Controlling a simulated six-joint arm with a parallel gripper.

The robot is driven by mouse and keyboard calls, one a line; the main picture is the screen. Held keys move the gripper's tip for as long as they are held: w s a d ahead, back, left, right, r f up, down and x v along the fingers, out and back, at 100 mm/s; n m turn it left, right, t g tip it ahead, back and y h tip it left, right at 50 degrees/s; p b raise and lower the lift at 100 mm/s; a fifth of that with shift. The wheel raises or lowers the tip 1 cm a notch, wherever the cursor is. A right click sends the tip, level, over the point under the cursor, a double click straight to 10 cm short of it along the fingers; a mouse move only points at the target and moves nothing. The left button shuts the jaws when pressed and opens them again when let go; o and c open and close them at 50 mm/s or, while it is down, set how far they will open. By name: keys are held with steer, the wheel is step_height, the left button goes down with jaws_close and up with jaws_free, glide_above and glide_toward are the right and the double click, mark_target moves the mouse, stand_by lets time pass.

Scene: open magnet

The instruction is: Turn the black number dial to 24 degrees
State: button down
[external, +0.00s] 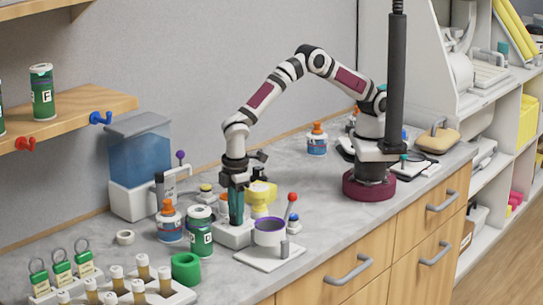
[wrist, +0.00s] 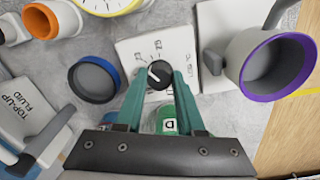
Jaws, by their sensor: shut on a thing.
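The black number dial (wrist: 159,75) sits on a white panel (wrist: 137,48) with printed numerals around it. Its white pointer line slants toward the upper left of the wrist view; the exact reading is too small to tell. My gripper (wrist: 160,78) has its teal fingers on either side of the dial and is shut on it. In the external view my gripper (external: 236,212) points straight down onto the white dial unit (external: 233,236), and the fingers hide the dial there.
A purple-rimmed cup (external: 269,233) stands close on the right, with a red-knobbed lever (external: 292,200) beside it. A green-labelled jar (external: 200,232) and an orange-capped bottle (external: 169,222) stand on the left.

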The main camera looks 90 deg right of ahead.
steer(key=shift+m, duration=1.9)
steer(key=c, duration=0.5)
jaws_free()
steer(key=shift+r, duration=0.1)
steer(key=r, duration=1.5)
steer(key=shift+a+r, duration=0.3)
steer(key=shift+r, duration=0.05)
